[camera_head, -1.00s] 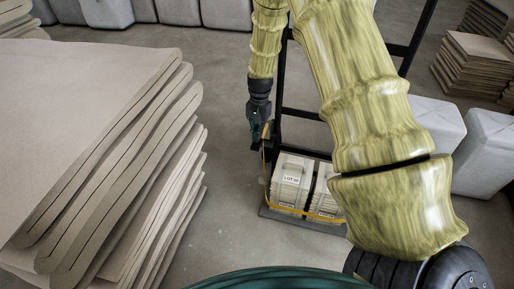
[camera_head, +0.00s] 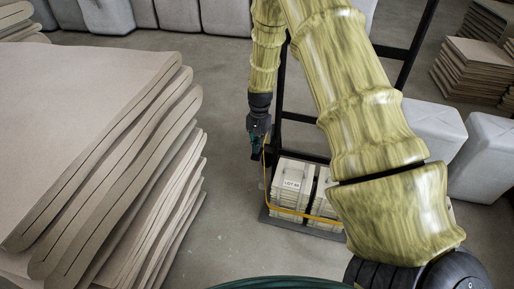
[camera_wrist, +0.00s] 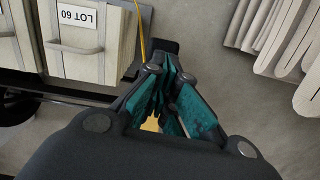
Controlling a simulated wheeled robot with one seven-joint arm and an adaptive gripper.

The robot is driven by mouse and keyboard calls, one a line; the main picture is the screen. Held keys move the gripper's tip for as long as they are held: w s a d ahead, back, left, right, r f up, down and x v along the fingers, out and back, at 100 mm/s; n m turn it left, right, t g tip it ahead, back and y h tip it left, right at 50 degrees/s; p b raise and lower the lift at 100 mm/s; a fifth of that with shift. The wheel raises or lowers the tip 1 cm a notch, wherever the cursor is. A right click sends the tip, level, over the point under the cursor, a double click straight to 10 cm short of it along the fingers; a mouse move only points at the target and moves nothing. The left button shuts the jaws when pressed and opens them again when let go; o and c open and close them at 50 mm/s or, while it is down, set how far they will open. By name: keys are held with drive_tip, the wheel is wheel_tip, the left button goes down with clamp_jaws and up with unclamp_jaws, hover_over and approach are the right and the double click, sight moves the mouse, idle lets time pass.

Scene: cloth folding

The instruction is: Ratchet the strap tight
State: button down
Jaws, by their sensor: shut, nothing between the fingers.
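A yellow strap (camera_head: 290,211) runs around the lower part of pale cases (camera_head: 291,183) on a dark low cart (camera_head: 299,227). One length rises at the cases' left side toward my gripper (camera_head: 257,152). The strap also shows in the wrist view (camera_wrist: 142,38), beside the case labelled LOT 60 (camera_wrist: 92,38). My gripper (camera_wrist: 168,65) has its teal fingers together and is empty, just left of the cases. A small dark piece (camera_wrist: 165,47) lies by the fingertips; I cannot tell whether it is the ratchet. A yellow patch shows between the finger linkages.
Stacks of tan folded sheets (camera_head: 90,130) fill the left, with bare floor (camera_head: 222,195) between them and the cart. A black upright frame (camera_head: 300,118) stands behind the cases. Grey bales (camera_head: 435,125) stand at the right and along the back.

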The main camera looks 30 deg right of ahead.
drive_tip(key=shift+f, duration=0.8)
drive_tip(key=shift+w+d+r+p, duration=0.2)
drive_tip(key=shift+d+r+p, duration=0.15)
drive_tip(key=shift+p, duration=0.1)
drive_tip(key=shift+w+d+r+p, duration=0.25)
drive_tip(key=shift+w+d+p, duration=0.3)
drive_tip(key=shift+d+p, duration=0.15)
drive_tip(key=shift+d+f, duration=0.1)
drive_tip(key=shift+d, duration=0.1)
wheel_tip(320, 180, up, 12)
drive_tip(key=d, duration=0.1)
drive_tip(key=shift+w, duration=0.45)
